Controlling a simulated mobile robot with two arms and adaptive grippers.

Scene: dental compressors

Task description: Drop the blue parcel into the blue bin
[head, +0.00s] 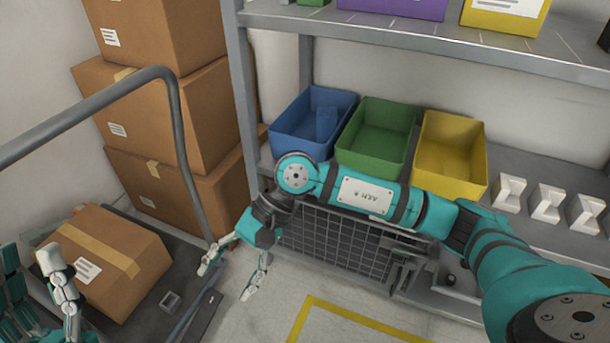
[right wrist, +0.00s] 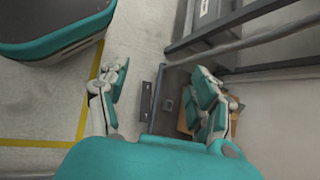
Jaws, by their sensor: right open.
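The blue bin (head: 284,133) stands on the lower shelf, left of a green bin. A blue block-like shape, apparently the blue parcel (head: 326,123), is inside it, near its right wall; its lower part is hard to make out. My right gripper (head: 229,281) is below and left of the blue bin, in front of the shelf, pointing down. Its fingers are spread and empty; the right wrist view also shows the open fingers (right wrist: 158,100) with nothing between them. My left gripper (head: 40,285) is partly in view at the lower left, and its jaws are unclear.
A green bin (head: 358,155) and a yellow bin (head: 462,185) stand beside the blue bin. White pieces (head: 547,207) sit farther right. A cart with a grey rail (head: 187,165) carries a cardboard box (head: 112,265). Stacked boxes (head: 150,115) stand behind it.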

